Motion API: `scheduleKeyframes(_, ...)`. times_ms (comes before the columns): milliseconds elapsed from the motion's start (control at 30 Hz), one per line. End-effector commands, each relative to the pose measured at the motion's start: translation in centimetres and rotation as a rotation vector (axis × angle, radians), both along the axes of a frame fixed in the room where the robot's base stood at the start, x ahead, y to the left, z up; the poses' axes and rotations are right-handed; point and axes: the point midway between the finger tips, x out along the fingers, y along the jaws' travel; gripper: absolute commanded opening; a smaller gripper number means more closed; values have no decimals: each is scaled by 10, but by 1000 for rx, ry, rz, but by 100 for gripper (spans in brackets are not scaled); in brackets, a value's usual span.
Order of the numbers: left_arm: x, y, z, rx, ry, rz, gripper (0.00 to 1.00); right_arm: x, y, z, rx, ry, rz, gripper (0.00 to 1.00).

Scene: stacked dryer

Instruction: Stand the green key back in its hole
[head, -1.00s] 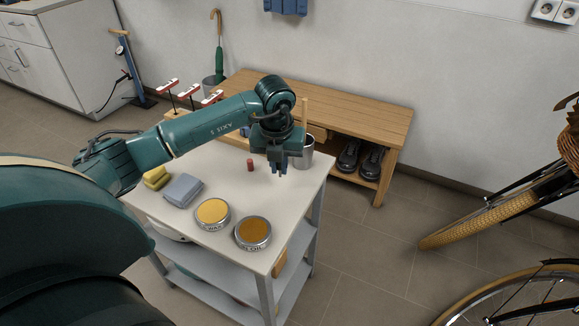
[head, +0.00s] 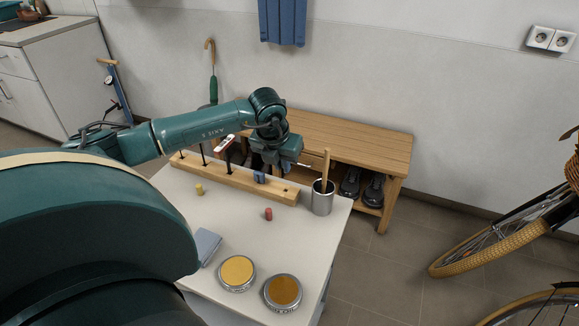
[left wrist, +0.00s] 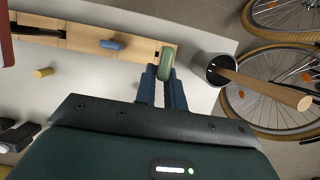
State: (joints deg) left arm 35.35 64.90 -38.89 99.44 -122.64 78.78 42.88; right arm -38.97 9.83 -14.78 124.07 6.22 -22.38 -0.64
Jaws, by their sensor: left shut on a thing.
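The green key (left wrist: 166,62) shows at the fingertips of my left gripper (left wrist: 160,78) in the left wrist view. The blue fingers are shut on it, over the bare right end of the wooden rack (left wrist: 75,37). In the head view the rack (head: 235,182) lies along the table's back edge, with a dark hole (head: 286,190) near its right end. My left gripper's body (head: 285,152) is behind and above that end, and the green key is hidden there. A blue key (head: 258,177) is on the rack left of the hole. My right gripper is not in view.
A metal cup (head: 322,202) with a wooden handle stands right of the rack. A red peg (head: 268,214) and a yellow peg (head: 199,189) are on the white table. Two round tins (head: 236,273) and a grey-blue sponge (head: 207,244) are nearer. A wooden bench (head: 350,142) stands behind.

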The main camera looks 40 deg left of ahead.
Motion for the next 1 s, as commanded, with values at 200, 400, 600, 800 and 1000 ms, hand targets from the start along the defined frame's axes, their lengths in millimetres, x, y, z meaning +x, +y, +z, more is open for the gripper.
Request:
scheduleKeyframes(200,0,2,1,1,-4,-1,0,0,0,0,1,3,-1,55)
scheduleKeyframes(400,0,2,1,0,-4,0,0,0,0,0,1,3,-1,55)
scheduleKeyframes(600,-1,2,-6,1,-4,-1,0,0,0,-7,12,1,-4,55)
scheduleKeyframes(800,-1,2,-26,0,-4,0,0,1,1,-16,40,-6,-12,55)
scheduleKeyframes(1000,-1,2,-44,0,-4,0,0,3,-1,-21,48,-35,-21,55)
